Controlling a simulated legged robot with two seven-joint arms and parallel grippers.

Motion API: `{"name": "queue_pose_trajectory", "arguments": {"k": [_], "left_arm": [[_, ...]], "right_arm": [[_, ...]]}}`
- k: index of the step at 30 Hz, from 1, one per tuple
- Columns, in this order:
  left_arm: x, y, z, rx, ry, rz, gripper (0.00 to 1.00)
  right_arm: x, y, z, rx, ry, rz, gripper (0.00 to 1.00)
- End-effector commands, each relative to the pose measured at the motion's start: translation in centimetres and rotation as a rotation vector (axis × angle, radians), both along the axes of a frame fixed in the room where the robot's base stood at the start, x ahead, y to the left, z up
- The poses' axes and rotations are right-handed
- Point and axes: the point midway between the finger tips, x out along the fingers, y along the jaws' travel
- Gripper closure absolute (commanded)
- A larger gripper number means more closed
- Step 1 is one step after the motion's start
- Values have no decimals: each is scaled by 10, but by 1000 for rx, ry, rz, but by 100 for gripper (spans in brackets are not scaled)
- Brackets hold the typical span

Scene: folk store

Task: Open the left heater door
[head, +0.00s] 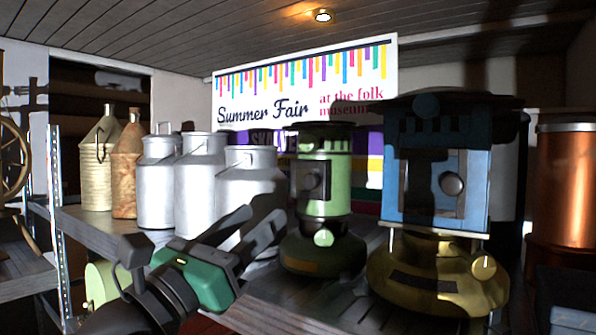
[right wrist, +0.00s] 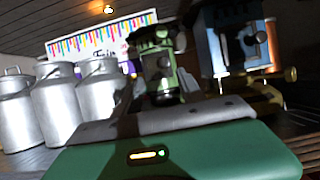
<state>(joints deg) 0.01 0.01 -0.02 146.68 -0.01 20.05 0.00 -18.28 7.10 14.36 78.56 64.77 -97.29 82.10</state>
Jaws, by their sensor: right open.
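The left heater (head: 325,205) is green with a dark top and a dark rounded base, and stands on a shelf. Its door (head: 314,180) is a small dark panel with a round knob on the front; it looks shut, though shadow hides its edges. The heater also shows upright in the right wrist view (right wrist: 160,75). My right gripper (head: 248,228) has a green body and dark fingers. It is open and empty, in front of and to the left of the left heater, apart from it. My left gripper is not in view.
A blue heater (head: 437,190) with a brass base stands close to the right of the green one. The shelf (head: 290,300) has some bare room before the heaters.

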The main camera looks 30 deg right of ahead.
Motion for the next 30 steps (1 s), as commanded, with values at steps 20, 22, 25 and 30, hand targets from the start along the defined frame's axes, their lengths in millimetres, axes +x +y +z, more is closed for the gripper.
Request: {"name": "queue_pose_trajectory", "arguments": {"k": [20, 22, 25, 30], "left_arm": [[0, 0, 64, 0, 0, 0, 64], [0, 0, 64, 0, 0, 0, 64], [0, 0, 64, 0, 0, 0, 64], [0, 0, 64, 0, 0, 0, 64]], "right_arm": [[39, -100, 44, -1, 1, -5, 54], [39, -100, 43, 0, 1, -4, 54], [39, -100, 43, -1, 1, -4, 59], [39, -103, 42, 1, 3, -2, 81]]}}
